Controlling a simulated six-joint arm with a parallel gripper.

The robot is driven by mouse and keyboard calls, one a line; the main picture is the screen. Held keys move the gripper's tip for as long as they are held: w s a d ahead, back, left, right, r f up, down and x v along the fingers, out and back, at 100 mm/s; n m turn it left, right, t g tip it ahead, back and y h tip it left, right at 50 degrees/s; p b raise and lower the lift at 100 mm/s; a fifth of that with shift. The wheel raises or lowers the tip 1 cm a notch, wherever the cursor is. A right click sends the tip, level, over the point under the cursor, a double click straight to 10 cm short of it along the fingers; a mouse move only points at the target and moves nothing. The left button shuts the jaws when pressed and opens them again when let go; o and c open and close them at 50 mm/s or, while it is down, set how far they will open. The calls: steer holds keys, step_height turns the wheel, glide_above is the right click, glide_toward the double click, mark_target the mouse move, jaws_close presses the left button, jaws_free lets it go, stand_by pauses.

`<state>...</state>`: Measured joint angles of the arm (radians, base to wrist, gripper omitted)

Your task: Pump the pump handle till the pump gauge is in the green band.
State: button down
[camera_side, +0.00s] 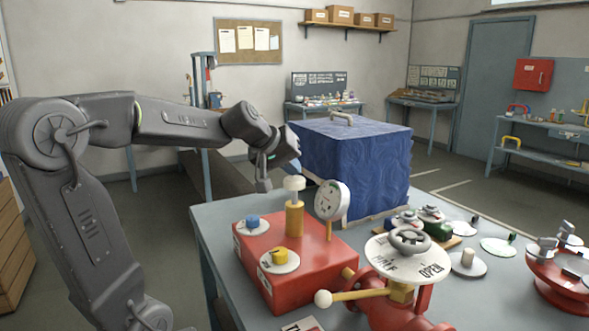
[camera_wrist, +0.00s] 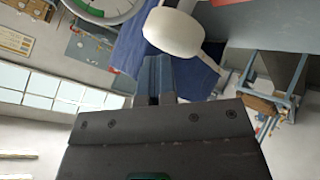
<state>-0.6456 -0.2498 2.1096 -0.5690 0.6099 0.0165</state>
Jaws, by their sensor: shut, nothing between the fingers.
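The pump is a red box (camera_side: 295,262) on the table, with a brass column (camera_side: 294,220) and a pump handle with a cream knob (camera_side: 293,184) on top. The round white pump gauge (camera_side: 332,201) stands just right of the column; its needle is too small to read. My gripper (camera_side: 264,183) is shut and empty, just left of the knob at about its height. In the wrist view the knob (camera_wrist: 173,31) lies just past my shut fingertips (camera_wrist: 155,62); I cannot tell whether they touch. The gauge (camera_wrist: 95,6) is cut off there, with green along its edge.
Two round dials with a blue knob (camera_side: 253,220) and a yellow knob (camera_side: 280,256) sit on the red box. A red valve with an OPEN plate (camera_side: 433,268) and a yellow lever (camera_side: 358,295) stands to the right. A blue-draped box (camera_side: 355,165) is behind.

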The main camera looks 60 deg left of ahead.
mark_target(292, 178)
steer(key=shift+f, duration=0.8)
stand_by(0.4)
steer(key=shift+r, duration=2.65)
step_height(292, 178, up, 5)
stand_by(0.6)
